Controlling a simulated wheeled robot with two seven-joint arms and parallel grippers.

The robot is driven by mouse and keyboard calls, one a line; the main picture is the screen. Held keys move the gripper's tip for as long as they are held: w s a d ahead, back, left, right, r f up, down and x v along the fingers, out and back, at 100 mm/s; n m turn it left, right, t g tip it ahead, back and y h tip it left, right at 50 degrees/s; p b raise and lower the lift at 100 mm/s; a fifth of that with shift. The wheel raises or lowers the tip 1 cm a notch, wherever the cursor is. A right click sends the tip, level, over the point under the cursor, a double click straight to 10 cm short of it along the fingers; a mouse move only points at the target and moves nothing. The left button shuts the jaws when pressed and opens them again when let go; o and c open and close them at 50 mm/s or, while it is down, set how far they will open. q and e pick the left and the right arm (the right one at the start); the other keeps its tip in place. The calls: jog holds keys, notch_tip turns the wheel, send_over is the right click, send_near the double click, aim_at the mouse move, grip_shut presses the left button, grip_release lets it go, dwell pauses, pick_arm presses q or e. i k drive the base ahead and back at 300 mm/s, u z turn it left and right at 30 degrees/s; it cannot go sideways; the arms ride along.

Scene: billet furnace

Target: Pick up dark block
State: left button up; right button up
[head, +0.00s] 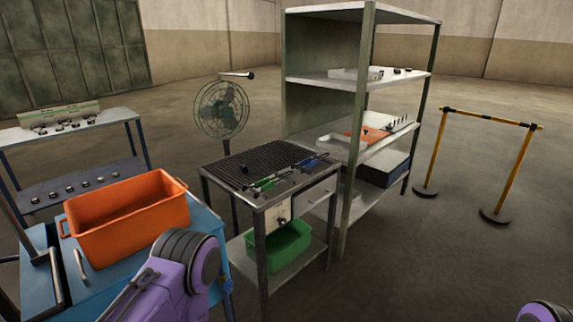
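A small dark block (244,169) sits on the dark grated top of the metal table (231,163) in the middle of the view. It is small, and its exact shape is hard to tell. Green-handled tongs (266,184) and a blue-handled tool (308,163) lie on the same table to its right. Neither of my grippers is in view. Only a purple part of my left arm shows at the bottom left, and a small part of my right arm at the bottom right corner.
An orange bin (128,217) stands on a blue cart (205,228). A green bin (278,249) is on the table's lower shelf. A fan (221,108) stands behind, a shelving unit (364,75) to the right. A yellow barrier (492,117) is farther right, with bare floor before it.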

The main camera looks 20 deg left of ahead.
aim_at(244, 168)
jog(key=z, duration=0.1)
jog(key=i, duration=0.9)
jog(key=u, duration=0.3)
